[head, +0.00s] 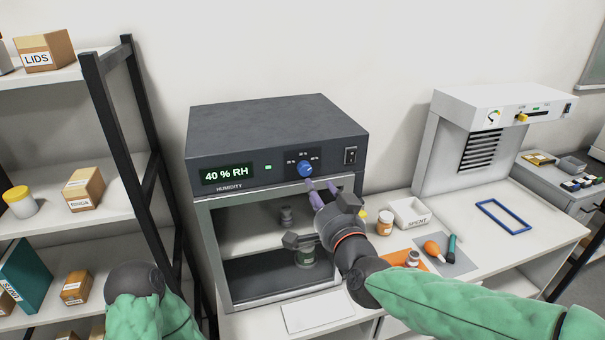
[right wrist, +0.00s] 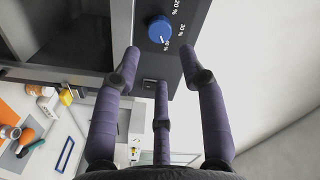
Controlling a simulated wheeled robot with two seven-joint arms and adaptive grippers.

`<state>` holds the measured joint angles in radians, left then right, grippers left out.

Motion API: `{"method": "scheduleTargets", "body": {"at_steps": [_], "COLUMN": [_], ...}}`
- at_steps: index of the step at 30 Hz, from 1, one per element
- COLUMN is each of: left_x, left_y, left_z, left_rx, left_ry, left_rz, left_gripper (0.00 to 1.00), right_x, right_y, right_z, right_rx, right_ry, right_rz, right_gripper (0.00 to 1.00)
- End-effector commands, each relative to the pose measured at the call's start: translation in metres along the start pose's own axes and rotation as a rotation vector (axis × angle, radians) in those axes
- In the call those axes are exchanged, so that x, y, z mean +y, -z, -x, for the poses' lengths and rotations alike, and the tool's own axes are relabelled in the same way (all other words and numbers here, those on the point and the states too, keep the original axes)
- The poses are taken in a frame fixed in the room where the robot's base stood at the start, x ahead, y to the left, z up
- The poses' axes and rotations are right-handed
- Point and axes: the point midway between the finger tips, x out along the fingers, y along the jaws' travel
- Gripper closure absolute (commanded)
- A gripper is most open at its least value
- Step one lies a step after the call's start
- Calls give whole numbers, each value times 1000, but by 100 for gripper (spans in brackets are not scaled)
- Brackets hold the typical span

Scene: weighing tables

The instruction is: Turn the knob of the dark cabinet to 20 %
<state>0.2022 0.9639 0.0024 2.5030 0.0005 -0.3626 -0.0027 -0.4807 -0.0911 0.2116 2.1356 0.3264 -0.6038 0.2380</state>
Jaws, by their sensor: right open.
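The dark cabinet (head: 270,130) stands on the table, with a display (head: 227,174) reading 40 % RH. Its blue knob (head: 306,170) sits on a dark panel with percent marks around it. In the right wrist view the knob (right wrist: 159,28) has a pale mark on the side towards the lowest label. My right gripper (head: 322,190) is open and empty, just below and in front of the knob. In the right wrist view its purple fingers (right wrist: 161,68) are spread, with the knob beyond the tips. I see no contact. My left gripper is not in view.
A black switch (head: 350,156) is right of the knob. A glass-fronted chamber with jars lies below the panel. A white tray (head: 409,214), an orange-capped jar (head: 385,222) and tools lie to the right. A dark-framed shelf (head: 112,100) stands at left.

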Motion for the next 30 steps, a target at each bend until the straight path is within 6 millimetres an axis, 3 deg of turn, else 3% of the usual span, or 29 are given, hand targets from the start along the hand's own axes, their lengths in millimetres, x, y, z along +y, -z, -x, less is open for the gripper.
{"method": "scheduleTargets", "body": {"at_steps": [15,21,30], "left_x": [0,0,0], "left_y": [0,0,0], "left_z": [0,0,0], "left_rx": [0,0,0], "left_ry": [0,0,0], "left_rz": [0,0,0], "left_gripper": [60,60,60], "right_x": [1,1,1], "right_y": [-1,0,0], "right_z": [-74,-86,-88], "right_rx": [-2,-1,-1], "right_ry": [-1,-1,0], "right_rz": [1,0,0], "right_gripper": [58,58,58]}}
